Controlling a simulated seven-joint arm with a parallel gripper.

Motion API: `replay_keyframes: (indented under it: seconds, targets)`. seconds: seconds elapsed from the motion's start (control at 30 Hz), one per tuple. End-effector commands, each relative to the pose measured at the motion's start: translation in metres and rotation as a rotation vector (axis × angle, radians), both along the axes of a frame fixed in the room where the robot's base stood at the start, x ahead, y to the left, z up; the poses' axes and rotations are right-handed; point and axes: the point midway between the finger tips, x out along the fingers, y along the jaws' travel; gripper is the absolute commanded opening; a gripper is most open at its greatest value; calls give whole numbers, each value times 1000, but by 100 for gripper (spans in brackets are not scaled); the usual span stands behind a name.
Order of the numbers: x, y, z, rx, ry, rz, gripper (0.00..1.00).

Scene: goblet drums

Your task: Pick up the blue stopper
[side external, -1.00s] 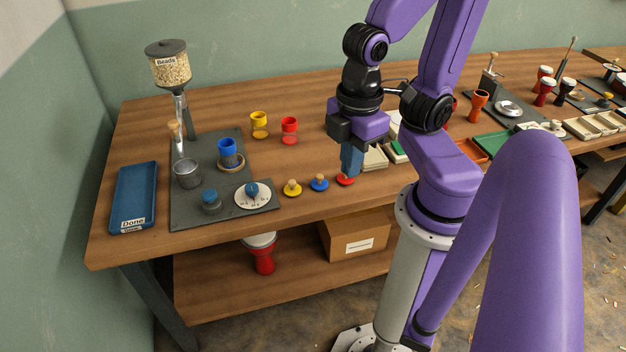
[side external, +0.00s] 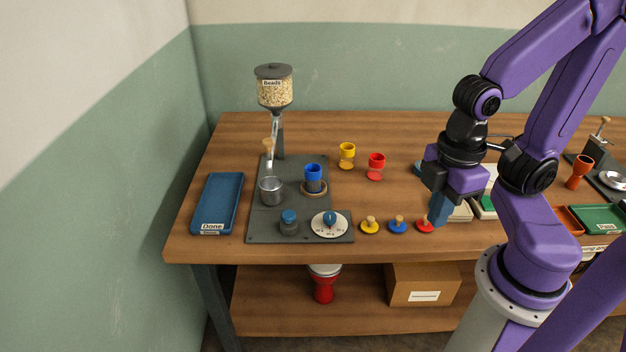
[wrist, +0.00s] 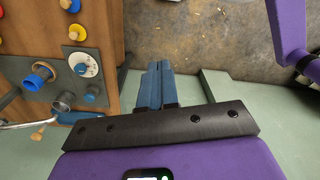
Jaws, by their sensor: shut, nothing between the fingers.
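The blue stopper (side external: 398,227) is a flat blue disc with a wooden knob. It lies on the table near the front edge, between a yellow stopper (side external: 370,226) and a red stopper (side external: 425,226). It also shows, cut by the top edge, in the wrist view (wrist: 72,6). My gripper (side external: 438,221) has blue fingers, shut and empty. In the side view they point down by the right side of the red stopper; their height above the table is hard to judge. In the wrist view the fingertips (wrist: 160,65) appear over floor, right of the table.
Yellow (side external: 347,154) and red (side external: 377,165) goblets stand behind. A blue tray (side external: 216,202) lies far left.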

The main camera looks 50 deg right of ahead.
Motion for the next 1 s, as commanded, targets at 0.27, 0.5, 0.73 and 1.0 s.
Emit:
replay_keyframes:
  seconds: [0.27,0.5,0.73,1.0]
  targets:
    - [0,0,0,0,0,0,80]
    - [0,0,0,0,0,-1,80]
    - [17,-2,-3,-2,3,-121,80]
    - [65,-12,-10,-3,8,-487,80]
